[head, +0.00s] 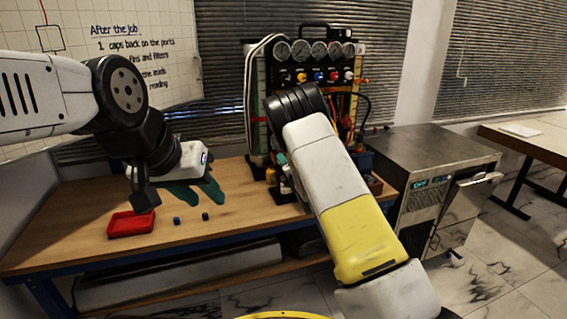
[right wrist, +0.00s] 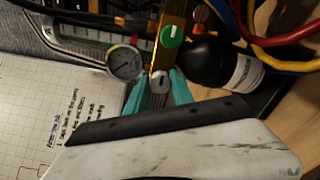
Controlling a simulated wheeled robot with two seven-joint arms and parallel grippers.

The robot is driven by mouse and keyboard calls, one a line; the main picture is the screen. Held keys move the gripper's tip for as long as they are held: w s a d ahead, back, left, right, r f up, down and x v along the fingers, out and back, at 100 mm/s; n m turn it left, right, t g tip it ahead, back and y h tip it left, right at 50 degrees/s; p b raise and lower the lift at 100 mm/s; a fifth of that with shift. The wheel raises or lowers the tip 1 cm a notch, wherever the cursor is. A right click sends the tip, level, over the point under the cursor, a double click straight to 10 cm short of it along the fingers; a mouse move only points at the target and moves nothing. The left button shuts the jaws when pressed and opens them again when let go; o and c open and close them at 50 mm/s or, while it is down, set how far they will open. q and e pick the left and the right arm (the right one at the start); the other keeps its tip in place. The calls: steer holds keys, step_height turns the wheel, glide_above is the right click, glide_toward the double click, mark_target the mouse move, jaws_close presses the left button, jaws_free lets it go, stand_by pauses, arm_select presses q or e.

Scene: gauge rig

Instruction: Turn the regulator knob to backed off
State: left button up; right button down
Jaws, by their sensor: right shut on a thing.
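In the right wrist view, a small grey knob with a pale top (right wrist: 160,82) sits on a brass-coloured bar. The teal fingers of my right gripper (right wrist: 158,92) are on either side of it and shut on it. A green knob with a white line (right wrist: 171,36) is on the same bar just beyond, and a round gauge (right wrist: 125,62) is beside it. In the head view my right arm hides most of this spot; only a little of the right gripper (head: 282,160) shows. My left gripper (head: 197,192) is over the bench, its teal fingers apart and empty.
A panel with a row of gauges (head: 319,50) stands at the back. A dark bottle (right wrist: 222,65) and coloured hoses (right wrist: 290,42) are close to my right gripper. A metal cabinet (head: 425,150) stands at right.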

steer(key=shift+f, duration=0.1)
stand_by(0.4)
steer(key=c, duration=1.1)
jaws_free()
steer(key=v, duration=0.7)
steer(key=shift+s, duration=0.4)
steer(key=shift+d, duration=0.15)
